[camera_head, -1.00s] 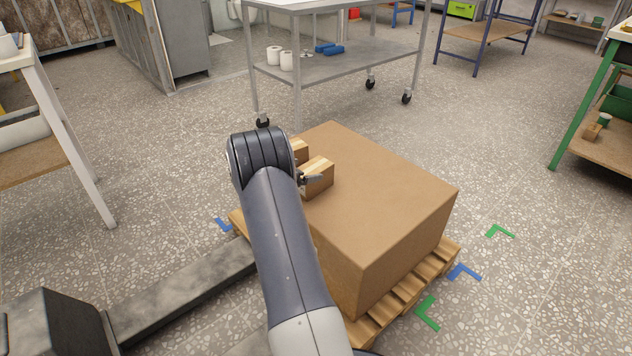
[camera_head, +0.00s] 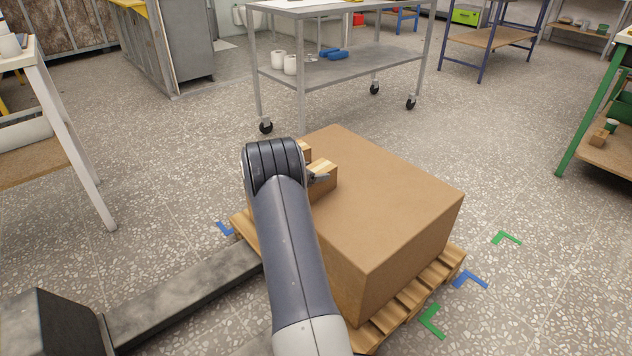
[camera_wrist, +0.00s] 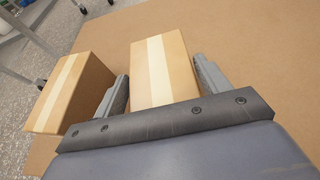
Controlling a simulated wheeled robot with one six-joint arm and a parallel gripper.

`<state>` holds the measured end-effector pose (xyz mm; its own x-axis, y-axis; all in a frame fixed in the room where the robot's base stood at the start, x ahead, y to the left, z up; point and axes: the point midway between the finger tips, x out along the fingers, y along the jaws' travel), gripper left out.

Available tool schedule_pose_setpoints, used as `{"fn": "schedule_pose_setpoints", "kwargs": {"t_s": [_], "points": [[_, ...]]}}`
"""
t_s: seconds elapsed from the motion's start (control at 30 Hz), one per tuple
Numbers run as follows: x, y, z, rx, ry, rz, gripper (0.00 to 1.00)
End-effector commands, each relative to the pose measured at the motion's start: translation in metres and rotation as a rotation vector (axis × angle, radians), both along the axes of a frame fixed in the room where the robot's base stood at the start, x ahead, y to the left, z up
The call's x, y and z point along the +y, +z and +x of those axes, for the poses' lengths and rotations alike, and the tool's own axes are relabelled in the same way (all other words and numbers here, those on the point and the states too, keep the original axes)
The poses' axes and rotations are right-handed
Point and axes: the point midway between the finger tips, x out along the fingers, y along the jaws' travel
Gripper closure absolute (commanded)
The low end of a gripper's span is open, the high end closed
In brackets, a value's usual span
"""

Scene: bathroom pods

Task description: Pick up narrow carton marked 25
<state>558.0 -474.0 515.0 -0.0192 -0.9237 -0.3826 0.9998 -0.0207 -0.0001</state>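In the wrist view a narrow brown carton (camera_wrist: 163,72) with a pale tape strip stands between the two fingers of my gripper (camera_wrist: 160,88). The fingers are apart, with a visible gap at the right side; the left finger is close to the carton. A second, wider taped carton (camera_wrist: 72,95) stands to the left, outside the left finger. In the head view one carton (camera_head: 325,180) shows beside my wrist, with another (camera_head: 306,150) partly hidden behind it. No number 25 is readable on either. Both stand on a large brown box (camera_head: 385,195).
The large box rests on a wooden pallet (camera_head: 405,308). A grey wheeled cart (camera_head: 350,70) with white rolls and blue items stands behind. The top of the large box is clear to the right of the cartons. Blue and green corner marks lie on the floor.

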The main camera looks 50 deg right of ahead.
Motion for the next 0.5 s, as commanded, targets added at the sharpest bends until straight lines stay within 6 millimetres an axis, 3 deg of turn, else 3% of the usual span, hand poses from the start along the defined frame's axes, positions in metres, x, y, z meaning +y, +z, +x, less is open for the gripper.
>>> {"fn": "schedule_pose_setpoints", "kwargs": {"t_s": [0.5], "points": [[0.0002,0.0000,0.0000,0.000,0.000,0.000,0.71]]}}
